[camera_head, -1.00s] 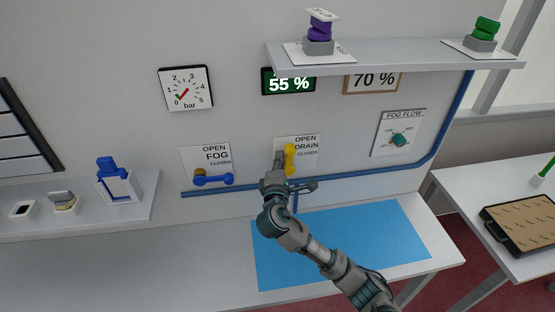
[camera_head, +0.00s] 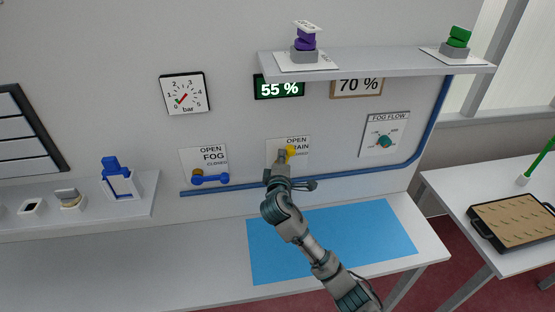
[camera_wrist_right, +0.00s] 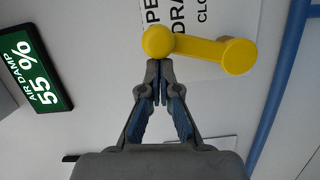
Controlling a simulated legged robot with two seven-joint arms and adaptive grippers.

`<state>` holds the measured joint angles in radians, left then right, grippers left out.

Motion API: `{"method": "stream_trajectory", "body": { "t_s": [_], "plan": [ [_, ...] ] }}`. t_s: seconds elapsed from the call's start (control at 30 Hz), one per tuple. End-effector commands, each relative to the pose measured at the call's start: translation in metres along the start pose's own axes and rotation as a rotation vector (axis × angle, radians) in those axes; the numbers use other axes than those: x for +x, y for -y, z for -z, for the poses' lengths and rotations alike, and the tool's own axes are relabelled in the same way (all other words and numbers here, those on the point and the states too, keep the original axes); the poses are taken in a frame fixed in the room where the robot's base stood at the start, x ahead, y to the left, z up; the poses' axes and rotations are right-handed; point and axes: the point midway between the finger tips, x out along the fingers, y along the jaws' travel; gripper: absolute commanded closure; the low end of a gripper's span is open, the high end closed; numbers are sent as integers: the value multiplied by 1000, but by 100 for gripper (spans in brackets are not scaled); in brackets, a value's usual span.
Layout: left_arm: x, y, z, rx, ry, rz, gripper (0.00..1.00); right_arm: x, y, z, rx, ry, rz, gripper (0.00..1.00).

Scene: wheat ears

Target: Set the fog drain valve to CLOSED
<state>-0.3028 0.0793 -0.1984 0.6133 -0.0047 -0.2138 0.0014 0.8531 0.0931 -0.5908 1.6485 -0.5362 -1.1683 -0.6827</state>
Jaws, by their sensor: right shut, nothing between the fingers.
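The drain valve's yellow lever (camera_head: 291,151) is on the back wall, in front of the OPEN / DRAIN / CLOSED plate (camera_head: 302,140). In the right wrist view the lever (camera_wrist_right: 205,49) runs from a round knob towards the OPEN side to a thicker end towards the CLOSED side. My right gripper (camera_head: 281,156) covers part of it in the head view. In the right wrist view its fingers (camera_wrist_right: 158,65) are shut and empty, tips right at the knob end. I cannot tell whether they touch it. My left gripper is out of view.
The blue fog lever (camera_head: 212,179) is left of the drain valve. A blue pipe (camera_head: 350,171) runs below both. The fog flow dial (camera_head: 385,142) is to the right, and a shelf (camera_head: 375,68) overhangs above. A blue mat (camera_head: 375,235) lies on the bench.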

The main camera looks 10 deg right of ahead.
Motion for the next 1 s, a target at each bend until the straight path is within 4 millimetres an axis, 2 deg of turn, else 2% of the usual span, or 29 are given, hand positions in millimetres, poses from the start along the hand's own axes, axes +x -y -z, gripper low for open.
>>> {"method": "stream_trajectory", "body": {
  "t_s": [0.03,0.53,1.0],
  "plan": [
    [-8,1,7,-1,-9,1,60,3,-4,-3,43,2,13,100],
    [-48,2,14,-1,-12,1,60,13,2,-42,505,2,127,100],
    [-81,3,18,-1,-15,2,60,21,25,-73,925,3,234,100]
  ]
}}
